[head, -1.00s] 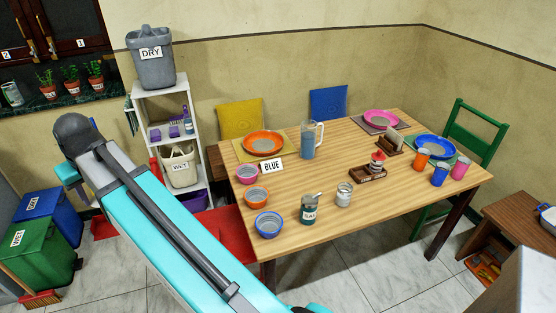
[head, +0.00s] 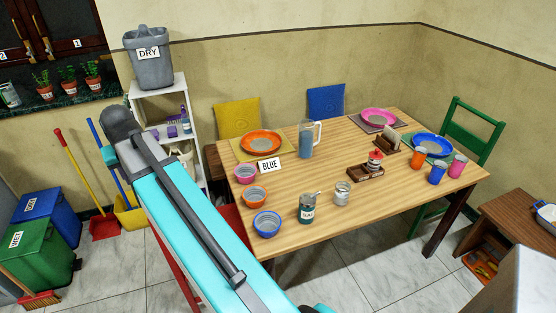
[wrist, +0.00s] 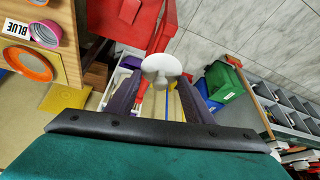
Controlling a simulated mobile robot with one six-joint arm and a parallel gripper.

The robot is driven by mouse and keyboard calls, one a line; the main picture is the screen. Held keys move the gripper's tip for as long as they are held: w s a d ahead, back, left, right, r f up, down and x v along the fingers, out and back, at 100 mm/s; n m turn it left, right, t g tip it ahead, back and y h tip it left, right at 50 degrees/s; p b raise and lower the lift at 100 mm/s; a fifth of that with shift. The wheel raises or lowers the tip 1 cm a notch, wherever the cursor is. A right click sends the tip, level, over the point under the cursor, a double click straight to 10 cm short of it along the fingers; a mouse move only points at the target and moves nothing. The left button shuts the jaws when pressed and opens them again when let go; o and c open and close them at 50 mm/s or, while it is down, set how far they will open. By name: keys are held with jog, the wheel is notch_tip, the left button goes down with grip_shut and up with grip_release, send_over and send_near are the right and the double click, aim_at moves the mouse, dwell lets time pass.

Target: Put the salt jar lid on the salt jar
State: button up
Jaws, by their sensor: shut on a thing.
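A white round lid with a knob (wrist: 161,66) sits between the fingertips of my gripper (wrist: 160,82) in the wrist view. My gripper is shut on it and holds it up off any surface. In the head view my gripper is hidden behind my arm. A dark teal jar (head: 307,213) stands upright near the table's front edge, with a white label and a handle or spoon at its top; the label is too small to read surely. A glass jar (head: 342,195) stands to its right. My gripper is apart from both jars.
The wooden table (head: 350,235) bears several bowls, plates and cups, a pitcher (head: 306,140) and a BLUE sign (head: 269,165). A red chair (wrist: 132,22) is close to the gripper. A white shelf (head: 160,105) and bins stand left.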

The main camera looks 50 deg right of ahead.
jog(key=s+d+f+m+g+h+p, duration=0.15)
jog(key=s+d+m, duration=0.3)
jog(key=d, duration=0.65)
jog(key=s+d+f+m+g, duration=0.1)
jog(key=s+d+f+m, duration=0.15)
jog(key=s+d, duration=0.65)
jog(key=s+d+f+m+g+h, duration=0.15)
jog(key=d+m, duration=0.25)
jog(key=d, duration=1)
jog(key=s+d+f+m+g, duration=0.1)
jog(key=s+d+f+m, duration=0.1)
jog(key=s+d, duration=0.4)
jog(key=s+d+f+m+g+p, duration=0.1)
jog(key=s+d+m, duration=0.3)
jog(key=s, duration=0.9)
jog(key=s+d+f+m+g+p, duration=0.1)
jog(key=s+d+f+m, duration=0.2)
jog(key=s+d, duration=0.6)
jog(key=shift+s+d+m+y, duration=0.3)
jog(key=shift+s+d+y, duration=0.1)
jog(key=shift+s, duration=0.2)
jog(key=shift+f+b, duration=1.35)
jog(key=shift+f, duration=1.5)
